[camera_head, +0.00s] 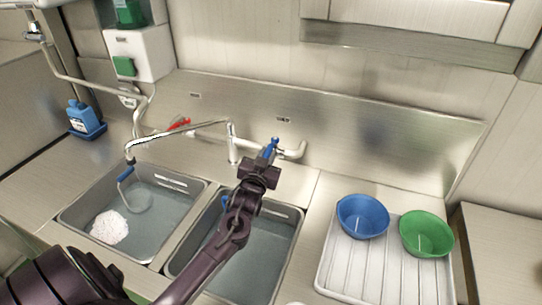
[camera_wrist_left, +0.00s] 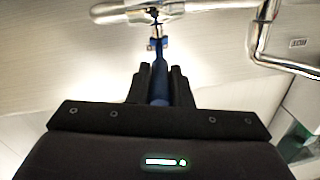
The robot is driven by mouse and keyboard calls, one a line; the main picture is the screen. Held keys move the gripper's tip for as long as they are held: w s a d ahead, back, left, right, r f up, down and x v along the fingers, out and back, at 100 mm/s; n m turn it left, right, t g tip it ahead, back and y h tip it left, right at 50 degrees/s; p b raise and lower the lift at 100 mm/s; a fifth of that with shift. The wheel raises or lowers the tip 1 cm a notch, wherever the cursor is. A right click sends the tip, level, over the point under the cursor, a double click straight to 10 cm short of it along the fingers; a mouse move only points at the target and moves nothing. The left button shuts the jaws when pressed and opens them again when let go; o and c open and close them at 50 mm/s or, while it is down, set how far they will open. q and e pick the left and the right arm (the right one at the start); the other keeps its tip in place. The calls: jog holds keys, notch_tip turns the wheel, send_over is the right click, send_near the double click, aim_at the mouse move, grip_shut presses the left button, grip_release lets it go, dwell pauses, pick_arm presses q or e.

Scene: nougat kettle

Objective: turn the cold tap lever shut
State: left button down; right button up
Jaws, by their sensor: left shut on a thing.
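The cold tap lever (camera_head: 270,148) is blue and sits at the right end of the wall tap (camera_head: 232,145), behind the right basin. In the left wrist view the blue lever (camera_wrist_left: 159,82) runs between the fingers toward the chrome tap body. My left gripper (camera_head: 266,161) is shut on the lever; its dark fingers (camera_wrist_left: 158,88) stand on both sides of it. The gripped part of the lever is partly hidden by the fingers. The red lever (camera_head: 180,123) is at the tap's left end. The spout end (camera_head: 129,157) hangs over the left basin. My right gripper is out of view.
The left basin (camera_head: 75,215) holds a white foamy lump (camera_head: 109,227) and a blue-handled round tool (camera_head: 137,198). My left arm crosses the right basin (camera_head: 270,262). A blue bowl (camera_head: 362,217) and a green bowl (camera_head: 427,235) stand on the ribbed drainer (camera_head: 345,285) at right.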

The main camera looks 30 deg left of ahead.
pick_arm(q)
jog(key=shift+s+a+m+t+h, duration=0.1)
jog(key=shift+a+m+t+h, duration=0.2)
jog(key=shift+a+m+h, duration=0.5)
jog(key=shift+d+r, duration=0.1)
jog(key=shift+d, duration=0.2)
jog(key=c, duration=1.3)
grip_release()
jog(key=shift+s, duration=0.1)
jog(key=b+v, duration=0.2)
jog(key=v, duration=0.5)
jog(key=shift+s, duration=0.35)
